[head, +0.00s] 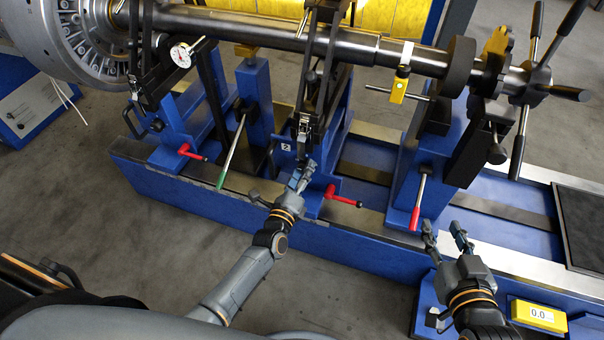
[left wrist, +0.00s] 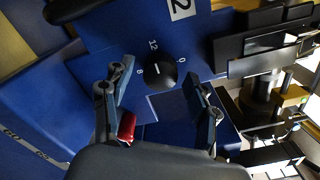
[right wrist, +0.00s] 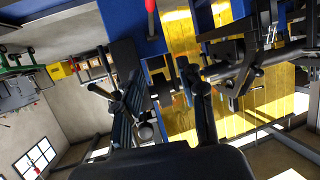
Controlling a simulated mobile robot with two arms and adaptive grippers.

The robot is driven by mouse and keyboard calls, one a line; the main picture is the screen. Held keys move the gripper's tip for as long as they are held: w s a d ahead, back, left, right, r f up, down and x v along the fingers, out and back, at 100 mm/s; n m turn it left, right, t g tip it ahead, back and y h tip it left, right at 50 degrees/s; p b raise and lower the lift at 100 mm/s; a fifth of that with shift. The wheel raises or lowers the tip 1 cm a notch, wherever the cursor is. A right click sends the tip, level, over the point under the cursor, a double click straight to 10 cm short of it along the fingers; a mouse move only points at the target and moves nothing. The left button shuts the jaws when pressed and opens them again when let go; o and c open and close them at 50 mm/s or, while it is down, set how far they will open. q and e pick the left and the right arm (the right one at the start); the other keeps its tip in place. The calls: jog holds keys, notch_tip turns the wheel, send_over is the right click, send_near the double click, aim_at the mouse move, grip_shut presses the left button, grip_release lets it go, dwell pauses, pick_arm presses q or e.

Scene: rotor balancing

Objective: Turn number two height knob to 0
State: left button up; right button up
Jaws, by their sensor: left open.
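The number two height knob (left wrist: 157,71) is round and black with a white pointer line. It sits on a blue face with the marks 0, 8 and 12, below a plate marked 2 (left wrist: 180,8). The pointer appears turned toward the 12 mark, away from 0. My left gripper (left wrist: 153,88) is open, with its fingers apart on either side of the knob; I cannot tell if they touch it. In the head view my left gripper (head: 301,177) is at the plate marked 2 (head: 285,147) and hides the knob. My right gripper (head: 444,238) is open and empty.
A red-handled lever (head: 344,197) is just right of my left gripper; its red part (left wrist: 127,127) shows near the left finger. A green-handled lever (head: 229,160) stands to the left. Another red lever (head: 417,204) is near my right gripper. A long shaft (head: 340,42) runs above.

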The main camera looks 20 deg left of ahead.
pick_arm(q)
jog(key=shift+w, duration=0.1)
jog(key=shift+c, duration=0.5)
jog(key=c, duration=1.1)
